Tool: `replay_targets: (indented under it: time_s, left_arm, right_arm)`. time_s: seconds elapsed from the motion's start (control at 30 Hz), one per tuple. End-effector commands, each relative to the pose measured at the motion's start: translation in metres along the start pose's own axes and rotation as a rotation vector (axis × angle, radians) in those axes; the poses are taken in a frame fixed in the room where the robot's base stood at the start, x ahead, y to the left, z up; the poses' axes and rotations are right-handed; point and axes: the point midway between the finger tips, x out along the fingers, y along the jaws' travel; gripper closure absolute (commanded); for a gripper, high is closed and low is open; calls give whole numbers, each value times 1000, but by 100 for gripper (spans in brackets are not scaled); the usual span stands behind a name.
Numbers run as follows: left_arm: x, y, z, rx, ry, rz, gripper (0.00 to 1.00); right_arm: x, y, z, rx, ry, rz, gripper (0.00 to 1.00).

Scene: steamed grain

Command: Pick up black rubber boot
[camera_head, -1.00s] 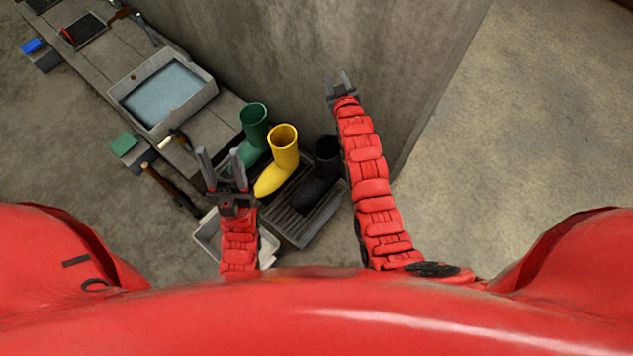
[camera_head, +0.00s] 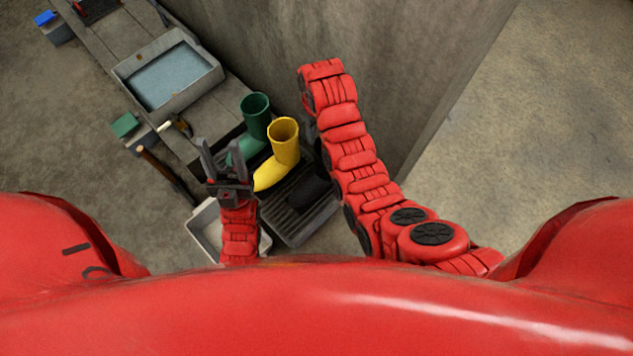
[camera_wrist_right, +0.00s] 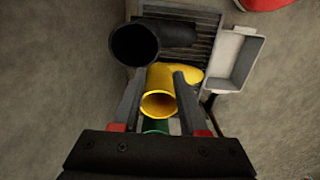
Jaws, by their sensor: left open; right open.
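The black rubber boot (camera_head: 309,190) is mostly hidden behind my right arm in the head view. It stands on the ribbed grey tray (camera_head: 283,225), right of the yellow boot (camera_head: 284,146). In the right wrist view the black boot (camera_wrist_right: 178,33) shows its round opening at upper left, beyond the fingertips and apart from them. My right gripper (camera_wrist_right: 158,74) is open, with the yellow boot (camera_wrist_right: 160,92) seen between its fingers. In the head view that gripper is largely hidden by its own arm. My left gripper (camera_head: 222,141) is open and empty, left of the yellow boot.
A green boot (camera_head: 255,115) stands behind the yellow one. A white tub (camera_head: 205,228) lies beside the ribbed tray. A basin of water (camera_head: 168,76), a green block (camera_head: 125,125) and tools are at left. A concrete wall (camera_head: 400,70) rises behind the boots.

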Motion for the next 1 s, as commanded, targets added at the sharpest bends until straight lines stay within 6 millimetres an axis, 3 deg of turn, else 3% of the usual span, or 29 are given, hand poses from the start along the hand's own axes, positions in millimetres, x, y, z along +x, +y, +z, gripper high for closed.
replay_targets:
  time_s: [0.2, 0.4, 1.0]
  left_arm:
    - [-4, 0, 1, 0, 0, 0, 50]
    - [-6, 0, 1, 0, 0, 0, 50]
    - [-12, 1, 2, 0, 0, 0, 50]
  right_arm:
    - [51, 0, 2, 1, -5, -2, 57]
    - [88, 0, 0, 0, 0, -1, 57]
    - [135, 4, 1, 2, 1, 2, 57]
